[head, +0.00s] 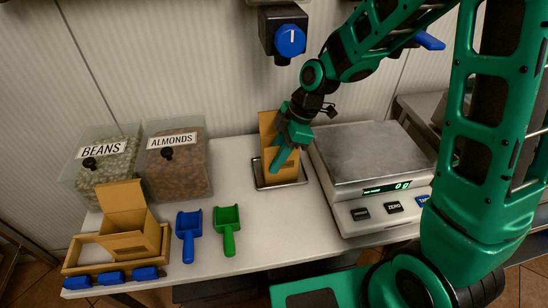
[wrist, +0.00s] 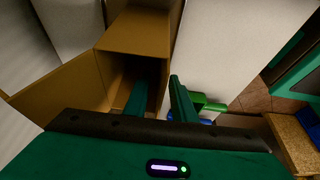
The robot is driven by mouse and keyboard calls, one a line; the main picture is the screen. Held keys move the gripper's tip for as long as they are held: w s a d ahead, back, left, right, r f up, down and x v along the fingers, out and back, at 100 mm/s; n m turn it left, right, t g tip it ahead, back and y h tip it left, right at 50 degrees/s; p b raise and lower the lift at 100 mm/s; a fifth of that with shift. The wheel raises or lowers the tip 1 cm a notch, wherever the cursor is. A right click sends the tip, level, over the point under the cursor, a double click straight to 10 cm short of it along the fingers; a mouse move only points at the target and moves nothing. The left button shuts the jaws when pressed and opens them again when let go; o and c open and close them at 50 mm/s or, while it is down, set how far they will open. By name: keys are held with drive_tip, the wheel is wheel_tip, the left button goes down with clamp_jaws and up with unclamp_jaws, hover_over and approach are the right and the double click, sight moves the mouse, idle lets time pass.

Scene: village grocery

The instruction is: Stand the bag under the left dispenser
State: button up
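The tan open-topped bag (head: 268,128) stands upright on a small metal tray (head: 262,186) on the counter. It is below the left dispenser (head: 268,28), which has a blue knob. The bag's dark inside is partly hidden by the finger.
A scale (head: 372,160) reading 0 stands close right of the tray. Beans (head: 108,165) and almonds (head: 180,170) bins stand left. A second open bag (head: 130,235) sits in a wooden holder at front left, near blue (head: 189,228) and green (head: 227,222) scoops.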

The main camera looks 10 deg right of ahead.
drive_tip(key=shift+m, duration=0.6)
drive_tip(key=v, duration=1.1)
drive_tip(key=shift+d, duration=0.45)
drive_tip(key=s+d+r+m+t+h, duration=0.2)
drive_tip(key=s+d+m, duration=0.1)
drive_tip(key=d+m, duration=0.45)
drive_tip(key=s+d+r+m+t+h, duration=0.1)
drive_tip(key=s+d+m+t+h, duration=0.15)
drive_tip(key=d+m, duration=0.5)
drive_tip(key=s+d+m+g, duration=0.2)
drive_tip(key=s+d+m, duration=0.2)
drive_tip(key=s, duration=0.4)
drive_tip(key=s+d+f+m+g, duration=0.1)
drive_tip(key=s+d+m, duration=0.3)
drive_tip(key=s, duration=0.5)
drive_tip(key=shift+s+d+f+g, duration=0.35)
drive_tip(key=shift+d+g, duration=0.5)
drive_tip(key=shift+d, duration=0.25)
drive_tip(key=shift+w, duration=0.1)
